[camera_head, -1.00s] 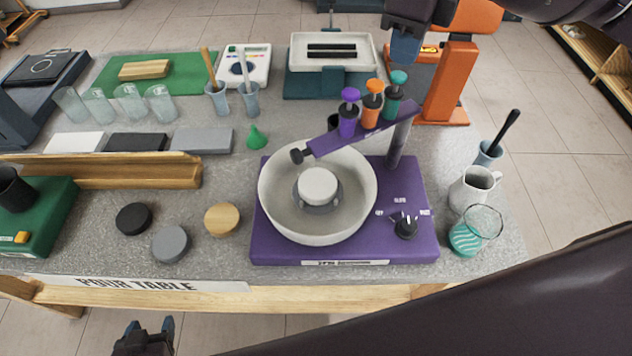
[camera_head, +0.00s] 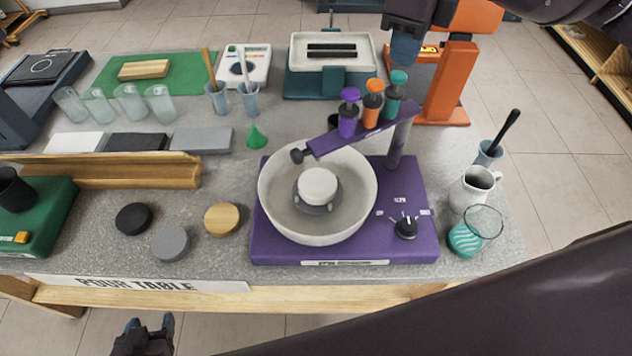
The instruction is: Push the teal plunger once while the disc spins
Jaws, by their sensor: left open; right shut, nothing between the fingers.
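The teal plunger (camera_head: 398,80) stands raised at the right end of the purple arm (camera_head: 365,130), beside an orange plunger (camera_head: 373,95) and a purple plunger (camera_head: 349,110). My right gripper (camera_head: 405,50) is shut and empty, pointing down just above and behind the teal plunger in the picture; a small gap shows between them. The white disc (camera_head: 318,184) sits on a grey hub in the middle of the pale bowl (camera_head: 275,215). The bowl is on the purple base (camera_head: 345,250), which has a black knob (camera_head: 405,229). My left gripper (camera_head: 145,330) is open and empty, low in front of the table.
A mug (camera_head: 470,187), a teal-patterned glass (camera_head: 468,238) and a cup with a dark-handled tool (camera_head: 490,152) stand right of the base. An orange stand (camera_head: 445,90) is behind. Round pucks (camera_head: 170,243) lie left of the base. My dark arm covers the lower right.

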